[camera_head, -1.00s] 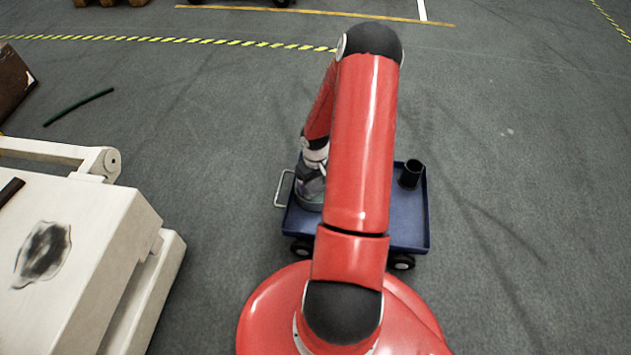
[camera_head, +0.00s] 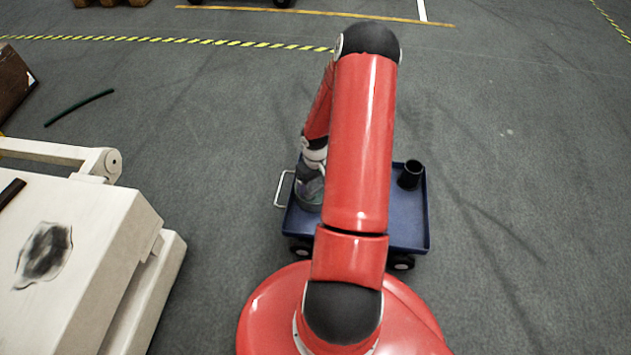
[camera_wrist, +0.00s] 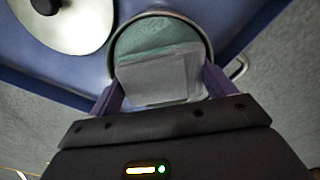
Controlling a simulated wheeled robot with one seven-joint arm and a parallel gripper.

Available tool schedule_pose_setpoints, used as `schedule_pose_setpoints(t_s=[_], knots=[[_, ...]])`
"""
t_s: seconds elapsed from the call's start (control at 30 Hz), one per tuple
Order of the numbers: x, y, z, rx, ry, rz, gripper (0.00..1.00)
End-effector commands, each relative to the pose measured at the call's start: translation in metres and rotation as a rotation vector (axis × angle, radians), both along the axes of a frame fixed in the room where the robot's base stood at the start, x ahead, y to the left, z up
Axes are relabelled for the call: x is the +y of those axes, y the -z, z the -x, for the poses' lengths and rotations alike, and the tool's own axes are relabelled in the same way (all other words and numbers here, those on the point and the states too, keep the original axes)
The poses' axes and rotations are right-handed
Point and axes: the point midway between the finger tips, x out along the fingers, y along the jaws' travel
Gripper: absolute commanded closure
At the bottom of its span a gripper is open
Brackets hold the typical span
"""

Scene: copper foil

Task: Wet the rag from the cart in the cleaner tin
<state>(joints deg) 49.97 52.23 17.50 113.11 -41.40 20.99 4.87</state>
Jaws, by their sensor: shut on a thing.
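The blue cart (camera_head: 408,226) stands in front of me, partly hidden by my red arm. In the wrist view my gripper (camera_wrist: 164,82) is shut on a grey folded rag (camera_wrist: 158,82), with one purple finger at each side of it. The rag overlaps the round mouth of the cleaner tin (camera_wrist: 206,33). The tin has a pale rim and a greenish inside. I cannot tell how deep the rag reaches or whether it touches the liquid.
A pale metal disc with a black knob (camera_wrist: 46,5) lies on the cart beside the tin. A black cup (camera_head: 411,175) stands at the cart's far right. A white machine with a dark smudge (camera_head: 45,255) fills the left. Floor right of the cart is clear.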

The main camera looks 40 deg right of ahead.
Motion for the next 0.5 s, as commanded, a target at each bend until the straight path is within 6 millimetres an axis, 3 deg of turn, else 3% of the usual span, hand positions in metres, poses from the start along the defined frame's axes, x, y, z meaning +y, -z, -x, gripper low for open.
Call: schedule_pose_setpoints(t_s=[0.5], knots=[[-0.001, -0.047, 0.0, -0.001, 0.001, 0.002, 0.36]])
